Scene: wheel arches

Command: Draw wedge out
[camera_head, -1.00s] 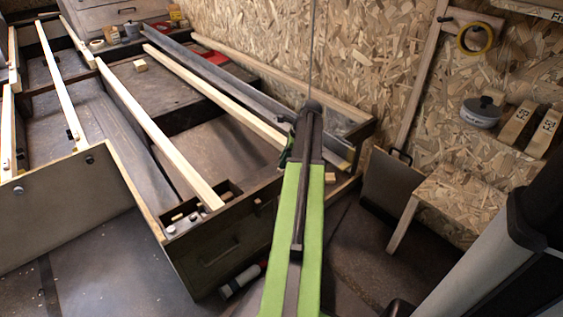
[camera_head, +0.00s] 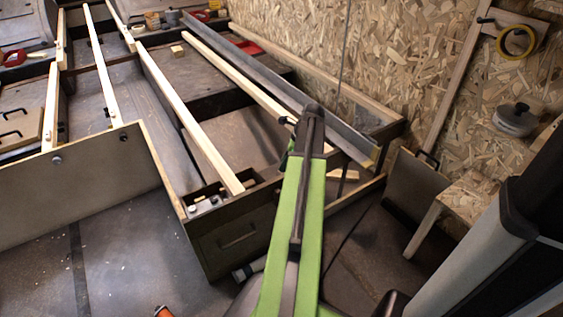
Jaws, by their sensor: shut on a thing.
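My arm reaches up the middle of the view, and its far end hides most of my gripper (camera_head: 290,147). Only a dark and green edge of it shows on the left, beside the near end of the long drawer frame. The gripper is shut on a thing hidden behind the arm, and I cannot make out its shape. A small pale wood block (camera_head: 345,175) shows just right of the arm, low by the frame's near edge. I cannot tell whether it is the wedge. Another small wood block (camera_head: 177,50) lies farther back on a dark panel.
Long pale slats (camera_head: 190,120) and a grey metal rail (camera_head: 290,85) run across the frame. A dark drawer box (camera_head: 235,240) stands left of my arm. A stool (camera_head: 465,200) and a leaning panel (camera_head: 412,180) stand right. An orange tool (camera_head: 163,312) lies on the floor.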

